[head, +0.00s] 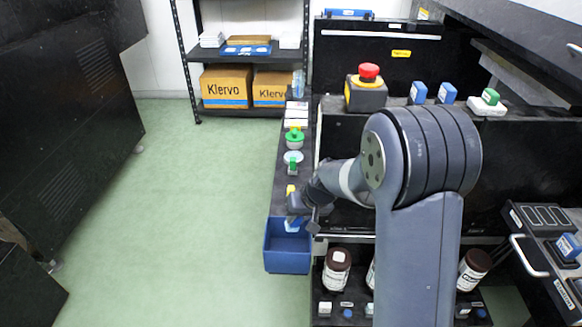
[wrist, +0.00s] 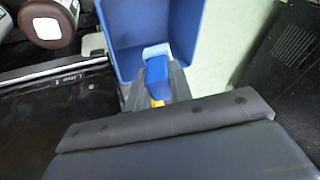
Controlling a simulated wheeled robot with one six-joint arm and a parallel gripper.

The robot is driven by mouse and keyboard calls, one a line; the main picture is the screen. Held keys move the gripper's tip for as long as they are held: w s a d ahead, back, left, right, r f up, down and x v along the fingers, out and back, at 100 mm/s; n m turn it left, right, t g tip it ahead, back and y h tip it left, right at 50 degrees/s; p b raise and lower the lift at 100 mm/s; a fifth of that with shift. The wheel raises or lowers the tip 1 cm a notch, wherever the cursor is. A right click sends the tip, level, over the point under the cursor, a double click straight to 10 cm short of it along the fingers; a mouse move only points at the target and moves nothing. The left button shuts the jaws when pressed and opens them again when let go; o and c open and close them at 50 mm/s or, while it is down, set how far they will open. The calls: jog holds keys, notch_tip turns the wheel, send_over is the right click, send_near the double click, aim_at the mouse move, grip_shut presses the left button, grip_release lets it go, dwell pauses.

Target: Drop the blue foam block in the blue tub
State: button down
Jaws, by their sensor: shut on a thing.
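The blue foam block (head: 292,226) is held between the jaws of my gripper (head: 302,213), which is shut on it. In the wrist view the block (wrist: 157,71) sits between the dark fingers (wrist: 154,84), with a paler patch at its far end. The blue tub (head: 287,262) is an open box at the end of the narrow dark ledge. The block is at the tub's back edge in the head view, seemingly over its opening. In the wrist view the tub (wrist: 113,24) lies beyond the block. The exact height of the block above the tub is unclear.
A dark ledge (head: 279,190) with a green-topped item (head: 294,138) and other small things runs behind the tub. Brown-lidded jars (head: 336,270) stand to the tub's right. Green floor (head: 180,220) is open at left. A red-topped button box (head: 367,88) stands farther back.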

aim_at(298, 226)
jog(key=shift+f+b, duration=0.9)
jog(key=shift+f, duration=0.95)
jog(key=c, duration=1.2)
grip_release()
jog(key=shift+r, duration=0.15)
jog(key=p+v, duration=0.3)
jog(key=v, duration=0.7)
jog(key=shift+d+r, duration=0.1)
jog(key=shift+r, duration=0.2)
